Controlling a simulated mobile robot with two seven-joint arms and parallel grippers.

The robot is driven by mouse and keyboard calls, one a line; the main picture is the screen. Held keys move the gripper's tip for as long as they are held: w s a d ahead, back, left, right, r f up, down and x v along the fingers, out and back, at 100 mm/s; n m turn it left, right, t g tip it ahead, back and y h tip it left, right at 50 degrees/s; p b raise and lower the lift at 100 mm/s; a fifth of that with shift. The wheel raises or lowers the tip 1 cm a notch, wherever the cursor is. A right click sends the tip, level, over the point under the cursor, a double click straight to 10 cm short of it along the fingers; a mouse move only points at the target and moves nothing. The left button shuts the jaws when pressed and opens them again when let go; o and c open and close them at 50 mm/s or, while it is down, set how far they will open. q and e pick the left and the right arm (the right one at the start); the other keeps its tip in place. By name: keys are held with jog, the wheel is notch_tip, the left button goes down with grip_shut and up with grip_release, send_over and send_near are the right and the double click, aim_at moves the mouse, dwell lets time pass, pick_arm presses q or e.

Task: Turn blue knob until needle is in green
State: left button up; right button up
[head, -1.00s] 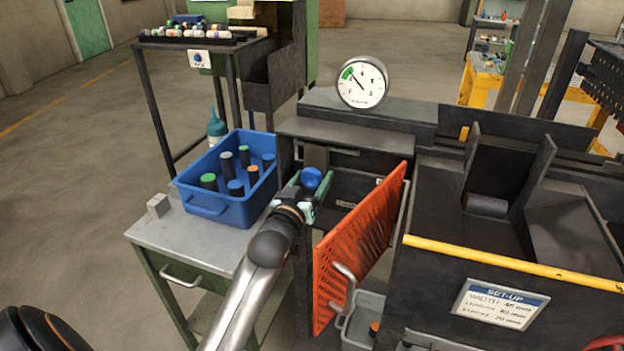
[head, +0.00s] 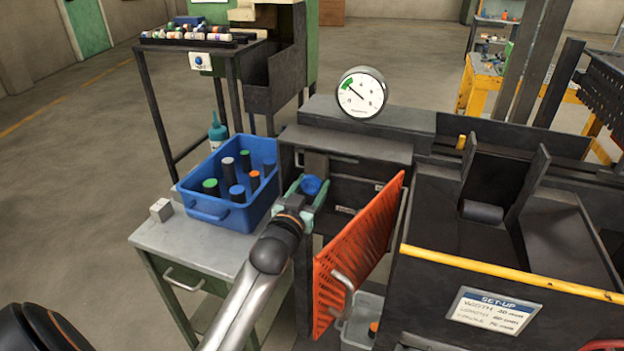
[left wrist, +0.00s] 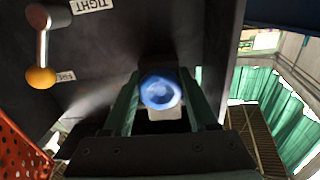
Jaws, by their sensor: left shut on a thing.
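The blue knob (head: 311,185) sits on the dark machine's front. My left gripper (head: 306,191) is shut on it, with one pale green finger on each side. In the left wrist view the round knob (left wrist: 161,91) shows between the fingers of the gripper (left wrist: 160,100). The white gauge (head: 361,93) stands on top of the machine. Its needle (head: 357,92) points to the upper left, toward the green band (head: 348,84). The tip is at or very close to the band; I cannot tell exactly. My right gripper is not in view.
An orange perforated door (head: 358,255) stands open just right of my left gripper. A blue bin (head: 229,213) with several cylinders is on the grey cabinet (head: 149,241) at left. A yellow-ended lever (left wrist: 41,77) shows in the left wrist view.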

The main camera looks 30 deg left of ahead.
pick_arm(q)
jog(key=o, duration=1.4)
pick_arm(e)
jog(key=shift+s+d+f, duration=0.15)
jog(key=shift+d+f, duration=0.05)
pick_arm(q)
jog(key=shift+s, duration=0.15)
jog(key=v, duration=1.2)
jog(key=shift+s, duration=0.15)
